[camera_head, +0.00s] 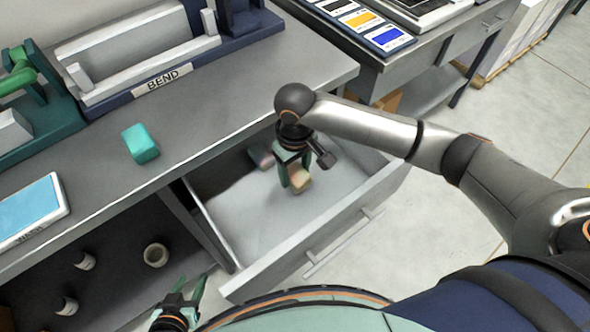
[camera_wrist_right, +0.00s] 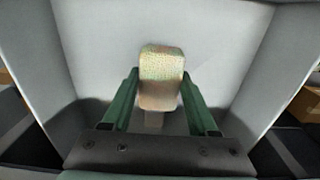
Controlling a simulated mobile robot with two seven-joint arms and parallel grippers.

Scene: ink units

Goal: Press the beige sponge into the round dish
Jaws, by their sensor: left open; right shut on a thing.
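The beige sponge (camera_head: 300,179) is between the fingers of my right gripper (camera_head: 293,172), inside the open drawer. In the right wrist view the sponge (camera_wrist_right: 161,77) shows speckled, between two green fingers of the right gripper (camera_wrist_right: 160,88), over the drawer's pale floor. My left gripper (camera_head: 187,290) is open and empty at the lower left, outside the drawer. A small round cream vessel (camera_head: 147,256) with a dark inside stands on the lower shelf; I cannot tell whether it is the round dish.
The open drawer (camera_head: 262,285) has raised walls around my right gripper. A pinkish-grey block (camera_head: 262,157) lies at its back. A teal block (camera_head: 141,143) lies on the worktop (camera_head: 215,148). Small white containers (camera_head: 84,262) stand on the lower shelf. A bending device (camera_head: 140,70) stands behind.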

